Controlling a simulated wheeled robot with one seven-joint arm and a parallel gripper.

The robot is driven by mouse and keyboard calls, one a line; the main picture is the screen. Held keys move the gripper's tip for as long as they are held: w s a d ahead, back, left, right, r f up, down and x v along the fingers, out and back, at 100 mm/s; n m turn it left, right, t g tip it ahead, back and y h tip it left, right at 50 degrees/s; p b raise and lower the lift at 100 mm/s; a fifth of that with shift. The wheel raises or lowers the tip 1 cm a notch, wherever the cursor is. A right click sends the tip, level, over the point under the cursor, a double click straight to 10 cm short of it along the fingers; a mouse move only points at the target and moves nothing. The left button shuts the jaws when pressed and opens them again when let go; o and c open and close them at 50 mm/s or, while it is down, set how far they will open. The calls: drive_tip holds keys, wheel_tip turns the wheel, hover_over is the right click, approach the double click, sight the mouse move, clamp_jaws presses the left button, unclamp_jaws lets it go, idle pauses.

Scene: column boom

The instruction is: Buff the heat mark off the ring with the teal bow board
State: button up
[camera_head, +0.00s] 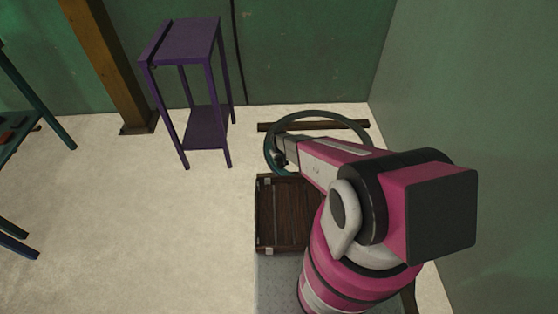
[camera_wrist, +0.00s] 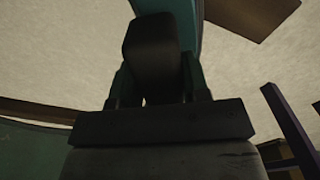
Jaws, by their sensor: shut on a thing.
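A large dark teal ring (camera_head: 325,114) shows in the head view beyond my arm, with its lower right part hidden by the arm. My gripper (camera_head: 279,151) is at the ring's left side; I cannot tell whether anything touches it. In the wrist view, my gripper (camera_wrist: 155,92) is shut on a dark block-like grip (camera_wrist: 152,50). A teal surface (camera_wrist: 182,12) shows just beyond this grip and looks like the teal bow board, though I cannot fully tell it from the ring. No heat mark can be made out.
A dark wooden crate (camera_head: 281,247) stands below the ring in the picture. A dark brown bar (camera_head: 264,127) runs behind the ring. A purple stand (camera_head: 185,45) is to the left, with a wooden post (camera_head: 103,60) behind it. A green wall (camera_head: 470,70) rises close on the right.

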drive_tip(key=shift+w, duration=0.15)
drive_tip(key=shift+w+a+r, duration=0.1)
drive_tip(key=shift+w+a, duration=0.35)
drive_tip(key=shift+w, duration=0.25)
drive_tip(key=shift+s, duration=0.15)
drive_tip(key=shift+s+d+f, duration=0.15)
drive_tip(key=shift+s+d, duration=0.35)
drive_tip(key=shift+s, duration=0.3)
drive_tip(key=shift+s+d+f, duration=0.1)
drive_tip(key=shift+s+d, duration=0.35)
drive_tip(key=shift+s, duration=0.3)
drive_tip(key=shift+w, duration=0.1)
drive_tip(key=shift+w+a, duration=0.5)
drive_tip(key=shift+w, duration=0.35)
drive_tip(key=shift+w+a, duration=0.5)
drive_tip(key=shift+w, duration=0.35)
drive_tip(key=shift+s+r, duration=0.1)
